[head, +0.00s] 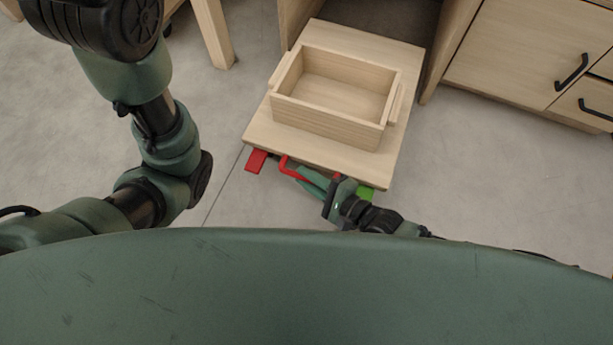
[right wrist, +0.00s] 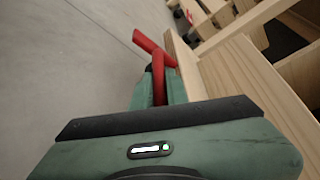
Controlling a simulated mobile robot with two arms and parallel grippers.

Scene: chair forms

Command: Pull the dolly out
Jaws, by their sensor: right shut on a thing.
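The dolly (head: 262,128) is a flat light-wood board sticking out partway from an opening under the wooden furniture. An open wooden box (head: 326,125) with side handles stands on it.
A cabinet with dark handles (head: 520,55) stands to the right of the opening. A wooden leg (head: 213,35) stands to the left. The grey floor (head: 460,180) is clear on both sides of the dolly.

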